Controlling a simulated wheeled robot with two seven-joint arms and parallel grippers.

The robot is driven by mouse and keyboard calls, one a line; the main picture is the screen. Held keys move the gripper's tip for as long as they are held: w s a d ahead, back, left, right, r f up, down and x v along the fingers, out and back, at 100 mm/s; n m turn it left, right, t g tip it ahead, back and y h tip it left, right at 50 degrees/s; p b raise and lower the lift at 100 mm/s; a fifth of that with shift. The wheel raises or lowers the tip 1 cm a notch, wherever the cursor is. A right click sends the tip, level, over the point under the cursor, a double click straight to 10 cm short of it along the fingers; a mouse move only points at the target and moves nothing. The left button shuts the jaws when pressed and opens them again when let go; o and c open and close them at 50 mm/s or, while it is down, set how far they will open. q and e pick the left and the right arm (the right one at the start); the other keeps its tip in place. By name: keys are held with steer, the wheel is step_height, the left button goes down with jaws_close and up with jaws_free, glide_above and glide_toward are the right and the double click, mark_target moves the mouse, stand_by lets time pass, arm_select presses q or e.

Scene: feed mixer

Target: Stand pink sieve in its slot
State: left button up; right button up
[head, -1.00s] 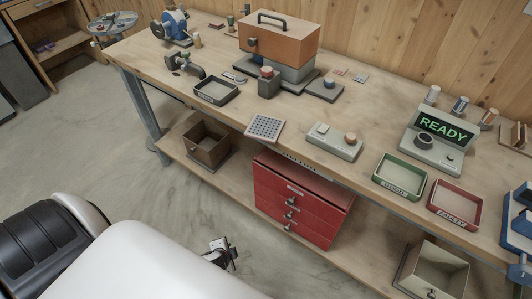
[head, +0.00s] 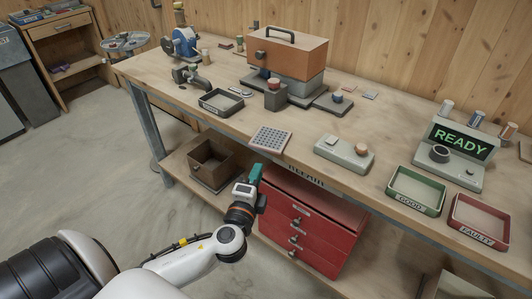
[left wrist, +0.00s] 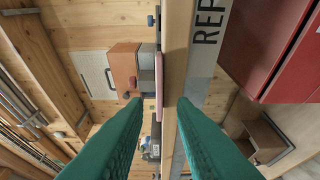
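A flat perforated square with a pale, slightly pinkish rim (head: 270,139) lies at the bench's front edge and appears to be the pink sieve. In the left wrist view a thin pink edge (left wrist: 159,80) shows between the fingertips, beyond them. My left gripper (head: 256,173) is in front of the bench edge, just below and left of the sieve, apart from it. Its teal fingers (left wrist: 159,100) are spread and empty. My right gripper is in neither view. I cannot make out a slot for the sieve.
The bench edge (left wrist: 178,60) runs close to the fingers. A red drawer cabinet (head: 305,228) and a brown open box (head: 211,166) stand on the lower shelf. A grey device (head: 344,154) sits right of the sieve; a dark tray (head: 220,103) lies behind left.

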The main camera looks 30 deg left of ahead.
mark_target(265, 147)
arm_select(q)
steer(key=x, duration=0.9)
steer(key=shift+s+f, duration=0.1)
steer(key=shift+c, duration=0.3)
jaws_close()
step_height(265, 147, up, 3)
steer(key=shift+f+p, duration=0.2)
steer(key=shift+p, duration=0.9)
steer(key=shift+s+d, duration=0.1)
